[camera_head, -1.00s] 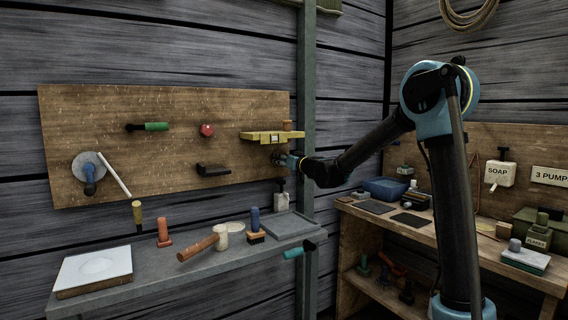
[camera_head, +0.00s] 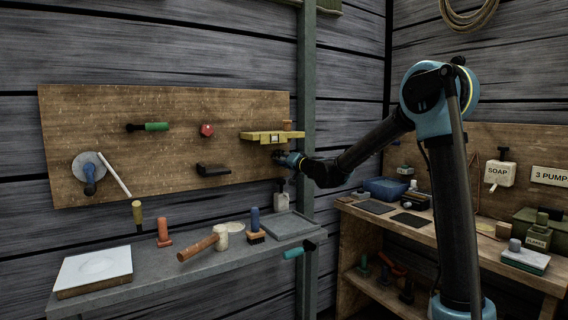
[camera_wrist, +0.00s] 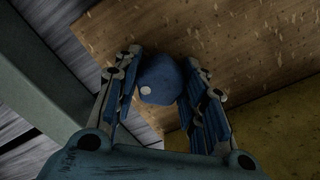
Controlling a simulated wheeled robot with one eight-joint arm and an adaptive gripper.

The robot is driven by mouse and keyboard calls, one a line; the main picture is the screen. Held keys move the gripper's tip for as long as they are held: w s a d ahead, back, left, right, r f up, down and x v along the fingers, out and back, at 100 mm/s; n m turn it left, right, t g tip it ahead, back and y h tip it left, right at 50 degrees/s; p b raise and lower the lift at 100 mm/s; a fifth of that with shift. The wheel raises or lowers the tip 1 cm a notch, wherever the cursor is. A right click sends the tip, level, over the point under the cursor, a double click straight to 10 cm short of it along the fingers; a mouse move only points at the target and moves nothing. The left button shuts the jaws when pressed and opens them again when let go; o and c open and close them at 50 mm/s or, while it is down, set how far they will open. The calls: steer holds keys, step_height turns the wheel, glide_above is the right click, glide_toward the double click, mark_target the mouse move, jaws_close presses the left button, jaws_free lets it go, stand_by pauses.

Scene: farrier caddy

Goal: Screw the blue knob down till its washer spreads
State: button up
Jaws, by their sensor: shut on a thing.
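The blue knob (camera_wrist: 160,82) shows in the wrist view in front of the wooden board, with a pale round spot on its face. My gripper (camera_wrist: 156,88) has its fingers on either side of the knob and is shut on it. In the head view my gripper (camera_head: 280,157) is at the right end of the board, just under the yellow ledge; the knob is hidden there. The washer cannot be made out in either view.
The yellow ledge (camera_head: 258,136) is close above my gripper. A green post (camera_head: 307,100) stands just right of the board (camera_head: 110,110). Below is a grey shelf (camera_head: 170,275) with a mallet (camera_head: 200,247) and other tools.

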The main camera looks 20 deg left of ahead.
steer(key=shift+w+m, duration=0.2)
steer(key=shift+m, duration=0.8)
steer(key=o, duration=1.1)
steer(key=shift+s+d, duration=0.1)
steer(key=shift+s, duration=0.05)
steer(key=shift+v, duration=2.45)
